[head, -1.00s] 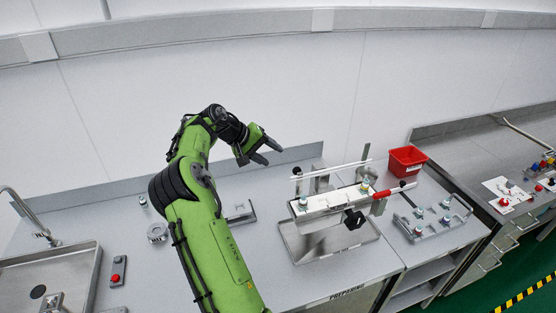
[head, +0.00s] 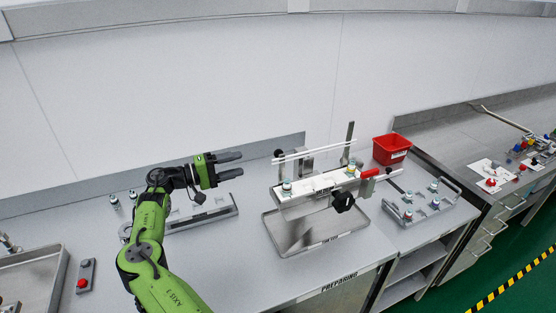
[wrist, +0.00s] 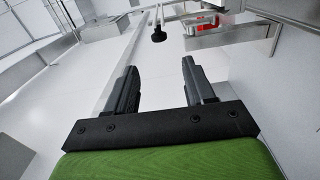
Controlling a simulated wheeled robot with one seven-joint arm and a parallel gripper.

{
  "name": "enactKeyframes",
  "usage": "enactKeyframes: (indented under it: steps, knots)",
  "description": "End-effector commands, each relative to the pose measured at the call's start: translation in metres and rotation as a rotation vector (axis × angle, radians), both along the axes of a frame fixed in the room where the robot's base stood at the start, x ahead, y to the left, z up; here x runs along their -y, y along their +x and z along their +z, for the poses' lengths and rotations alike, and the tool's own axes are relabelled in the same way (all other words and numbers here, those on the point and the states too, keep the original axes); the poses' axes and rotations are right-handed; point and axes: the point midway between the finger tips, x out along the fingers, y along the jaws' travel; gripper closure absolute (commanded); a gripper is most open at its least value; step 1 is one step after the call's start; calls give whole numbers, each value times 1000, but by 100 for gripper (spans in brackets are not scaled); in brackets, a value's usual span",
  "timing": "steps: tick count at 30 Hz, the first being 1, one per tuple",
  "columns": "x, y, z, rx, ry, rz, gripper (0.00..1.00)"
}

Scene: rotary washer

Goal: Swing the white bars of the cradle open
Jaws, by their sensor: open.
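The cradle (head: 318,185) stands over a metal tray on the bench, with a white top, a black knob (head: 342,201) at its front and a red handle (head: 369,174) at its right. Two thin white bars (head: 318,149) lie side by side across above it, near a dark ball (head: 279,153) at their left end. My gripper (head: 241,164) is open and empty, to the left of the bars and apart from them, its fingers pointing right toward them. In the wrist view, my open fingers (wrist: 160,70) have a dark knob (wrist: 158,35) and thin pale bars beyond them.
The tray (head: 278,240) lies under the cradle. A red bin (head: 391,149) stands behind at the right, with a metal rack (head: 420,222) in front of it. An upright metal post (head: 349,140) rises behind the bars. The wall is close behind the bench.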

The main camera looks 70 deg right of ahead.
Motion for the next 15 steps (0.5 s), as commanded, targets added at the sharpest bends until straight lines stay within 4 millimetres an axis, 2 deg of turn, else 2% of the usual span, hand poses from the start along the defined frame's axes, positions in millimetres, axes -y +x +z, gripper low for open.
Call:
enactKeyframes:
  steps: [9, 15]
  knots:
    - [57, -58, 4, 1, 2, -6, 46]
    - [88, -90, 3, 1, 4, -4, 46]
